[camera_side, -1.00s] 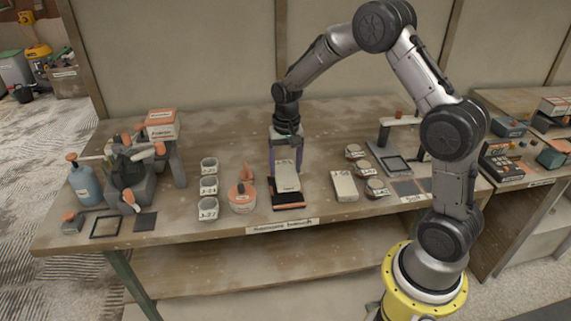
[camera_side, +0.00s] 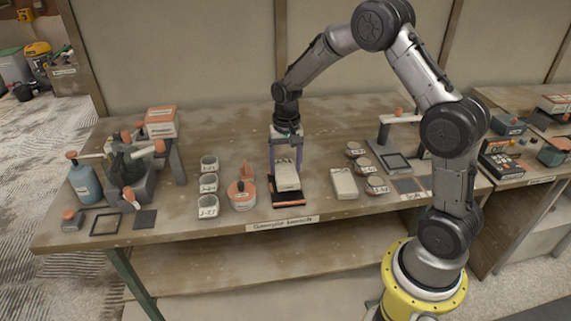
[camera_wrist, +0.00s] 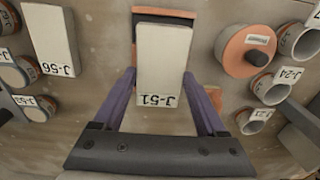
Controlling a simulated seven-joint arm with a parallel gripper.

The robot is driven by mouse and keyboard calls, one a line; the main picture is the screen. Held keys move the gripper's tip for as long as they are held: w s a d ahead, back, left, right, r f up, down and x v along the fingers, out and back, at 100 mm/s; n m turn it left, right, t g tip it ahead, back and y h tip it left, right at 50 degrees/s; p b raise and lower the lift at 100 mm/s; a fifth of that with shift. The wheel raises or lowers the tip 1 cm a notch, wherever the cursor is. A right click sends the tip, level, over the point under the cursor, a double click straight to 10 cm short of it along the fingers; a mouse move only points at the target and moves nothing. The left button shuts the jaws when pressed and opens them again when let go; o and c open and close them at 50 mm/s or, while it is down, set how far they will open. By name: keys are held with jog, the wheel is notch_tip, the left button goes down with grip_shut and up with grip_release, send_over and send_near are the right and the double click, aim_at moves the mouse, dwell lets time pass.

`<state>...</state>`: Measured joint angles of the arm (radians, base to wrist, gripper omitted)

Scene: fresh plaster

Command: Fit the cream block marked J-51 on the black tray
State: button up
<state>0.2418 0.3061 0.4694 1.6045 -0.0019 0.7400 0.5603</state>
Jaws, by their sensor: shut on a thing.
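The cream block marked J-51 (camera_side: 287,175) is between the two purple fingers of my gripper (camera_side: 286,165), which is shut on its sides. In the wrist view the block (camera_wrist: 164,60) lies lengthwise between the fingers (camera_wrist: 160,85), its label toward the palm. The black tray (camera_side: 289,199), with orange edges, is directly below the block, which hides much of it. In the wrist view a dark strip of the tray (camera_wrist: 163,18) shows past the block's far end, and orange shows beside the right finger. I cannot tell whether the block touches the tray.
An orange-lidded round pot (camera_side: 242,195) and several marked cups (camera_side: 208,184) stand left of the tray. Another cream block, J-56 (camera_wrist: 52,40), lies to its right in the side view (camera_side: 344,184), near several round jars (camera_side: 365,166). Bench behind the gripper is clear.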

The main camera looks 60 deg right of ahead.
aim_at(286, 170)
jog(key=shift+f, duration=1.9)
dwell(0.9)
jog(key=o, duration=1.4)
jog(key=shift+r, duration=3.5)
